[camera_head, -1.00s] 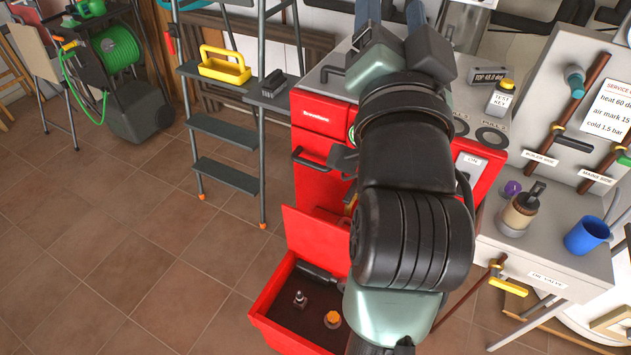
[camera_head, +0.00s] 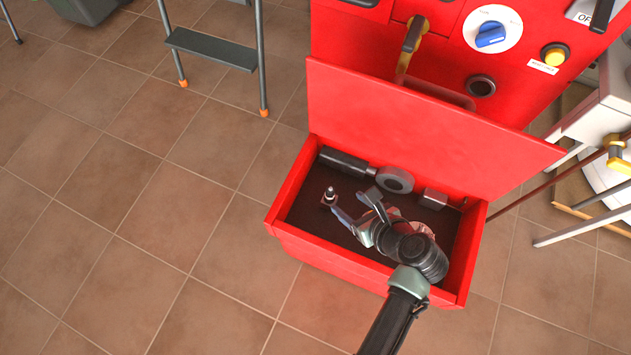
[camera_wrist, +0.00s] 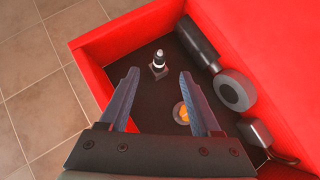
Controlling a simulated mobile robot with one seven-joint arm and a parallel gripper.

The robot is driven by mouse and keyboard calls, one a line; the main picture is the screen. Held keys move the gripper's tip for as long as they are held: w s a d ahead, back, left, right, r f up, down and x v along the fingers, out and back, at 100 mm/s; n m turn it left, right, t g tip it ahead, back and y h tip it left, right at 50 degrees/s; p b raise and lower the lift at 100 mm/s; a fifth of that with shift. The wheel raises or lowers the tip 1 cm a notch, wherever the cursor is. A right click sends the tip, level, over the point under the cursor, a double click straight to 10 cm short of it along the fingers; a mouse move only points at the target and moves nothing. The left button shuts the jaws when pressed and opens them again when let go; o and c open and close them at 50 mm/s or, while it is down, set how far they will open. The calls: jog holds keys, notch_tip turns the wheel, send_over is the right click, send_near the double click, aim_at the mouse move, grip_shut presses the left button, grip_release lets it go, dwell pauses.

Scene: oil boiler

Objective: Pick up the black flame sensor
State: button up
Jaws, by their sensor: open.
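A small dark upright piece with a pale tip and square base (camera_head: 329,196) stands on the dark floor of the open red bin (camera_head: 290,238), near its left end; it looks like the flame sensor. It also shows in the wrist view (camera_wrist: 159,64), just beyond the fingertips and between their lines. My gripper (camera_head: 352,206) is open and empty, reaching into the bin from the right of the piece, apart from it. In the wrist view my gripper (camera_wrist: 159,75) has both fingers spread. A black cylinder (camera_head: 344,162) lies along the back wall.
A grey ring (camera_head: 395,180) and a small grey block (camera_head: 433,199) sit along the bin's back. An orange-topped part (camera_wrist: 181,113) is beside the right finger. The raised red lid (camera_head: 420,140) stands behind. The tiled floor (camera_head: 150,230) at left is clear.

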jog(key=b, duration=0.4)
send_near(333, 196)
notch_tip(333, 196, down, 2)
jog(key=w, duration=0.1)
jog(key=b+x, duration=0.1)
jog(key=x, duration=0.1)
jog(key=b+x, duration=0.1)
jog(key=x, duration=0.2)
jog(key=b+x, duration=0.2)
jog(key=x, duration=0.1)
jog(key=shift+a+r, duration=0.2)
jog(key=shift+a, duration=0.1)
jog(key=b+x, duration=0.4)
jog(key=x, duration=0.1)
jog(key=shift+s, duration=0.15)
jog(key=shift+a+f, duration=0.1)
grip_shut()
